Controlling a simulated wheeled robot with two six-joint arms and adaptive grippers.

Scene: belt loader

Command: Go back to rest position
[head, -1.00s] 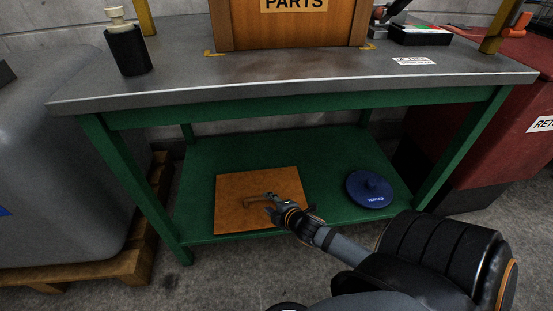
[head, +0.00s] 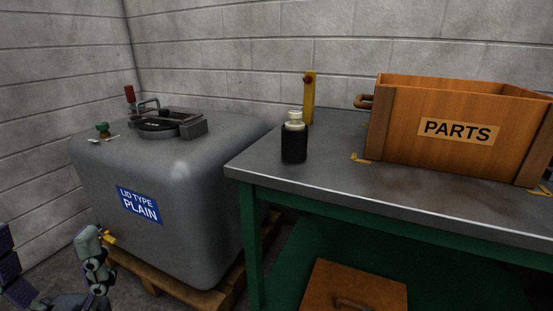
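My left gripper (head: 47,242) is at the lower left corner of the head view, in front of the grey tank. Its two fingers stand wide apart, with nothing seen between them; the left finger is partly cut off by the picture edge. My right gripper is not in view. A brown wooden lid with a handle (head: 330,284) lies on the lower shelf of the bench, cut off by the bottom edge.
The grey tank (head: 190,225), labelled PLAIN, stands on a wooden pallet (head: 143,279) at the left. The green-legged bench (head: 262,174) carries a dark bottle (head: 294,147) and a wooden PARTS crate (head: 400,140). Block walls close off the back and left.

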